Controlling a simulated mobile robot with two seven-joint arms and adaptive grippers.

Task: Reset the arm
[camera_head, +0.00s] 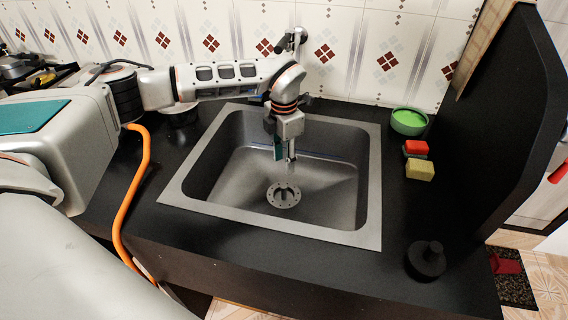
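My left arm (225,80) comes in from the left and reaches across the back of the counter, bent down at the wrist. My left gripper (291,170) points down over the sink basin, above the drain. Its fingers are small and seen edge-on, so I cannot tell whether they are open or shut. I see no object clearly held in it. My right gripper is not in view.
The metal sink (330,234) is set in a black counter (260,259). To its right are a green bowl (408,122), a red sponge (416,147), a yellow sponge (420,170) and a black knobbed object (426,261). A dark panel (510,120) stands at the right. A tap (294,40) is behind.

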